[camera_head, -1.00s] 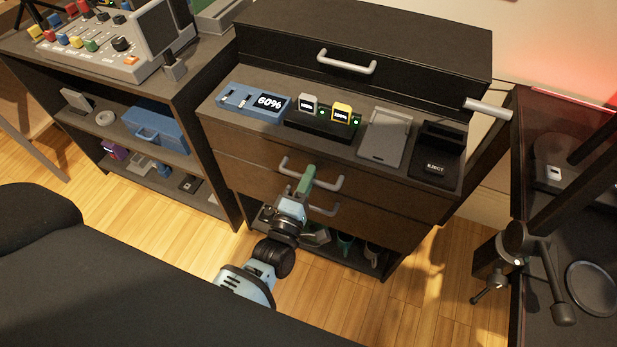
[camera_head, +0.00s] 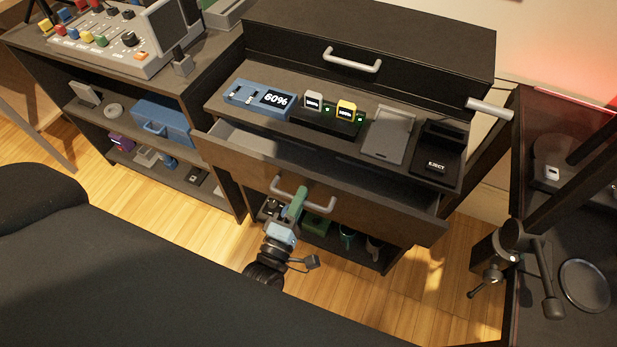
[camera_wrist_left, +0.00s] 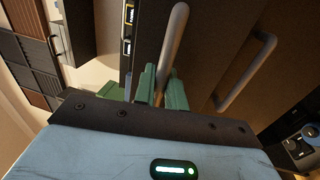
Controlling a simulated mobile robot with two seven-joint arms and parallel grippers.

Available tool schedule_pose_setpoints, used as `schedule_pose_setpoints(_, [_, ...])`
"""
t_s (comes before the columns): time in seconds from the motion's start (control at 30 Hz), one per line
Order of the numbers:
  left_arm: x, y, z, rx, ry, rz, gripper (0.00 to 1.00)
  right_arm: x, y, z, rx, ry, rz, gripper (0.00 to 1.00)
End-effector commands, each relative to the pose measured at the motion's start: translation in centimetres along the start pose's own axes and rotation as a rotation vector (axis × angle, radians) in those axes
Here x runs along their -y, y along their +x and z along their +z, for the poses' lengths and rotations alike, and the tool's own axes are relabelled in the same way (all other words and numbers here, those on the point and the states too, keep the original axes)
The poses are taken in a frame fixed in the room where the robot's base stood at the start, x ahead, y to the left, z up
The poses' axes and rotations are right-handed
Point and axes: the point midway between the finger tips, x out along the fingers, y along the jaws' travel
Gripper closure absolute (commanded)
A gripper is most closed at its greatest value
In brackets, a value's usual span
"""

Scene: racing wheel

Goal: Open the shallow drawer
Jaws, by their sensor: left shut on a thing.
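The shallow drawer (camera_head: 385,207) is the upper drawer of the dark cabinet and stands partly pulled out. Its pale inner side (camera_head: 243,140) shows behind the brown front. My left gripper (camera_head: 297,200) is shut on the drawer's grey bar handle (camera_head: 322,207) near its left part. In the left wrist view the green fingers (camera_wrist_left: 160,88) close around the handle bar (camera_wrist_left: 174,40). Most of the drawer's inside is hidden under the cabinet top. My right gripper is not in view.
A shelf unit with a blue case (camera_head: 160,122) stands left. A dark desk (camera_head: 590,225) stands right.

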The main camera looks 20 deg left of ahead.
Motion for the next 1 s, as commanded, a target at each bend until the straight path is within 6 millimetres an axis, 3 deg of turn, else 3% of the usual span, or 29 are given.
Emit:
schedule_pose_setpoints(0.2, [-1.2,-6.1,0.0,0.002,0.001,-0.005,1.00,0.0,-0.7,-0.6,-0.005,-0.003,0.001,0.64])
schedule_pose_setpoints(0.5, [-2.4,-12.6,0.1,0.002,0.000,-0.003,1.00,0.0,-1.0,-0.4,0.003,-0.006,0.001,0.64])
schedule_pose_setpoints(0.7, [-2.8,-15.1,0.0,0.002,0.001,-0.002,1.00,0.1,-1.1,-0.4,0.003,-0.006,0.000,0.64])
schedule_pose_setpoints(1.0, [-3.1,-16.2,0.1,0.001,0.000,0.000,1.00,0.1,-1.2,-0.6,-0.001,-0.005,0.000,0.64])
